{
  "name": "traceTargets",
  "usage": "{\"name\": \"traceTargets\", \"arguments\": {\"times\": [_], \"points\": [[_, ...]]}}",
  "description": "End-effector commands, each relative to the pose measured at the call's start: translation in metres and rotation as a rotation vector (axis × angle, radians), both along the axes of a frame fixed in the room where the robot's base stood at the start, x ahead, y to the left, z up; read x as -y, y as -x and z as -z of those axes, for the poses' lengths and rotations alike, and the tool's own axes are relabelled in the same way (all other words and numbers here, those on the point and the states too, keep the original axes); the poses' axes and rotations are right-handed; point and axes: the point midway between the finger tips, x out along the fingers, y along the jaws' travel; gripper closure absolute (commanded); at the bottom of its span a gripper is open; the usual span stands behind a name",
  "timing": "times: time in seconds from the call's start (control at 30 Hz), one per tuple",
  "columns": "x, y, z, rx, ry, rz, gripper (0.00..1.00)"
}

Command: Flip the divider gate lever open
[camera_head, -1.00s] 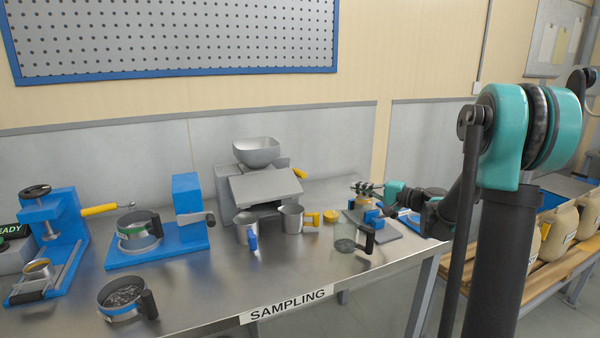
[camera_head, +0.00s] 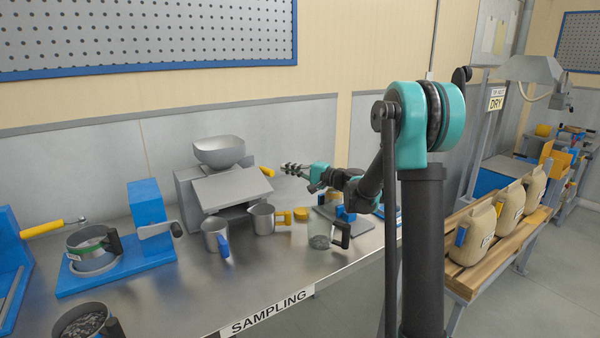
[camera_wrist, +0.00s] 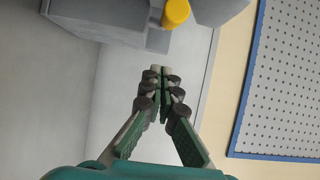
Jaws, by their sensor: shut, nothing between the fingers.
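The divider (camera_head: 215,187) is a grey box with a sloped front and a metal hopper bowl (camera_head: 219,150) on top, at the back of the bench. Its gate lever (camera_head: 267,171) shows a yellow grip on the right side; the wrist view shows the yellow lever end (camera_wrist: 176,12) at the top, beside the grey body. My gripper (camera_head: 286,169) is in the air just right of the lever, fingers pointing left towards it. In the wrist view my gripper (camera_wrist: 160,72) is shut and empty, with a gap between fingertips and lever.
Two metal cups, one with a blue handle (camera_head: 216,236) and one with a yellow handle (camera_head: 264,218), stand before the divider. A blue sieve stand (camera_head: 120,262) is at left. The wall is close behind.

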Motion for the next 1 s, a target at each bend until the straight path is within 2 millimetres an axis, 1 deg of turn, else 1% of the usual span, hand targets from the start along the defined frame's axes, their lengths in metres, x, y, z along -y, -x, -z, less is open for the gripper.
{"name": "traceTargets", "arguments": {"times": [0.03, 0.1, 0.3, 0.47, 0.77, 0.87, 1.0], "points": [[-0.009, -0.004, 0.000, 0.000, 0.000, -0.003, 1.00], [-0.016, 0.007, 0.000, 0.000, 0.000, -0.002, 1.00], [-0.030, 0.022, 0.000, 0.000, 0.000, -0.001, 1.00], [-0.033, 0.026, 0.000, 0.000, 0.000, 0.000, 1.00], [-0.033, 0.027, 0.000, 0.000, 0.000, 0.000, 1.00], [-0.037, 0.033, 0.000, 0.000, 0.000, -0.001, 1.00], [-0.048, 0.050, 0.000, 0.000, 0.000, -0.002, 1.00]]}}
